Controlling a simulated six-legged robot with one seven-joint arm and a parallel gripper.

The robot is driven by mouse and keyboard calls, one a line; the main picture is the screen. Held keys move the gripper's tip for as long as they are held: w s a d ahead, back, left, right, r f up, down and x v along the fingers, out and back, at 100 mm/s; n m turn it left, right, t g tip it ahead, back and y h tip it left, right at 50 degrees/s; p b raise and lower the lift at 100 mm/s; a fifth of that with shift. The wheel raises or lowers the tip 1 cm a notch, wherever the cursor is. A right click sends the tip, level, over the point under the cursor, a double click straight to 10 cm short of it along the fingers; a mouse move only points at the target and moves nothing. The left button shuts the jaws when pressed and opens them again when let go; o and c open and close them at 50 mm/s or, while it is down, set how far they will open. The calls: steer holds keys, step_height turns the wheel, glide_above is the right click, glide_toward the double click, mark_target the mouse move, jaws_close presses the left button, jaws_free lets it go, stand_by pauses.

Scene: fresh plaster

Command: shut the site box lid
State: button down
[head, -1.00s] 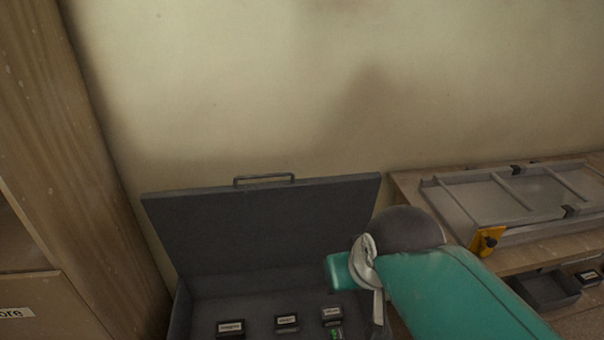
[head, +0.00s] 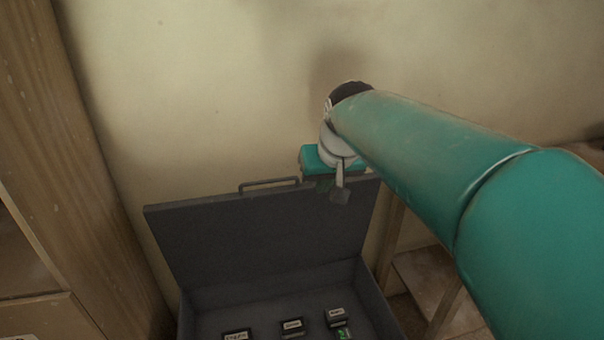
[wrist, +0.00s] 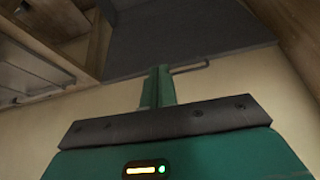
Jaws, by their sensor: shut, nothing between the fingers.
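The site box (head: 367,295) is a dark grey case standing open against the wall. Its lid (head: 255,237) stands up, leaning back, with a bar handle (head: 268,184) on its top edge. In the wrist view the lid (wrist: 180,35) fills the top and the handle (wrist: 191,67) shows beside my fingers. My gripper (head: 340,196) is at the right end of the lid's top edge, overlapping it in the head view. Its fingers (wrist: 158,88) are shut and empty. I cannot tell whether they touch the lid.
Several small labelled items (head: 293,326) lie inside the box. A tall wooden cabinet (head: 70,170) stands close on the left. A wooden bench (head: 390,235) stands on the right, mostly hidden by my arm. The plastered wall (head: 190,90) is close behind the lid.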

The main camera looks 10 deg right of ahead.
steer(key=w+d+f, duration=0.1)
steer(key=w, duration=0.8)
steer(key=w+d+f, duration=0.1)
steer(key=w+d, duration=0.1)
steer(key=w, duration=0.7)
steer(key=w+d+f, duration=0.2)
steer(key=w+f, duration=0.3)
steer(key=w, duration=0.3)
steer(key=w+d+f, duration=0.1)
steer(key=w+f, duration=0.3)
steer(key=w, duration=0.3)
steer(key=shift+w+f, duration=0.2)
steer(key=shift+f, duration=2.25)
steer(key=shift+w+f, duration=0.2)
steer(key=shift+f, duration=2.25)
steer(key=shift+s, duration=0.1)
